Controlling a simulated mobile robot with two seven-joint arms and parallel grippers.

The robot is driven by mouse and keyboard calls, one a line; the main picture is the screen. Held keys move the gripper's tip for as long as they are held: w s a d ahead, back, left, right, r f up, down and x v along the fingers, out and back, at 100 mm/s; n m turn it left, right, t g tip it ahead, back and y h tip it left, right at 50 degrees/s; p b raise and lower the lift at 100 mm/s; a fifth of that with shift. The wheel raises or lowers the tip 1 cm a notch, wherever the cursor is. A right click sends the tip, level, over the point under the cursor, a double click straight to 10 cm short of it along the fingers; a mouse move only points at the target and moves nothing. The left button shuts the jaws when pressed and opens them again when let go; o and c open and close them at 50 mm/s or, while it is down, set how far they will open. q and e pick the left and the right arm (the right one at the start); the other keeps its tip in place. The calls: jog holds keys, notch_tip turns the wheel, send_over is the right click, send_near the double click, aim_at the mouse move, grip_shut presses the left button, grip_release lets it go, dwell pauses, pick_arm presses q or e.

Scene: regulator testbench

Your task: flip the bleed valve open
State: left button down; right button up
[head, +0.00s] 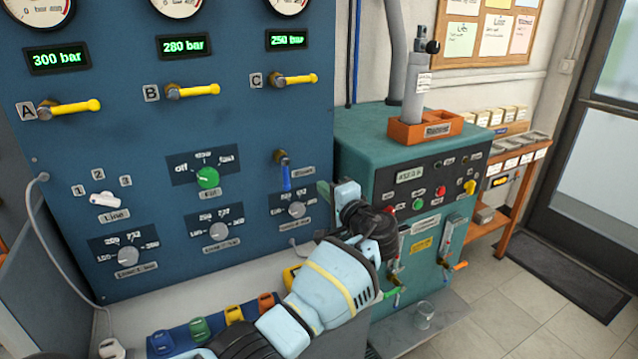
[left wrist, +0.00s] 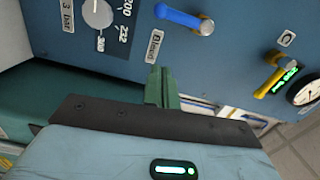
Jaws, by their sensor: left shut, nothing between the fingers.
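The bleed valve has a blue lever (head: 286,174) on a brass stem, low on the right side of the blue panel. The lever hangs straight down in the head view. In the left wrist view the blue lever (left wrist: 183,18) lies at the top, beside its label (left wrist: 155,46). My left gripper (head: 325,192) is shut and empty, just right of the lever in the head view and apart from it. Its green fingers (left wrist: 163,86) show closed together in the left wrist view, below the lever. My right gripper is in neither view.
Yellow levers A (head: 70,107), B (head: 194,91) and C (head: 292,80) point right above. Several knobs, including a green one (head: 208,178), sit left of the lever. A green cabinet (head: 360,135) stands close behind my gripper. Colored blocks line the ledge below.

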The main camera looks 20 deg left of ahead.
pick_arm(q)
jog(key=v, duration=0.5)
dwell(0.4)
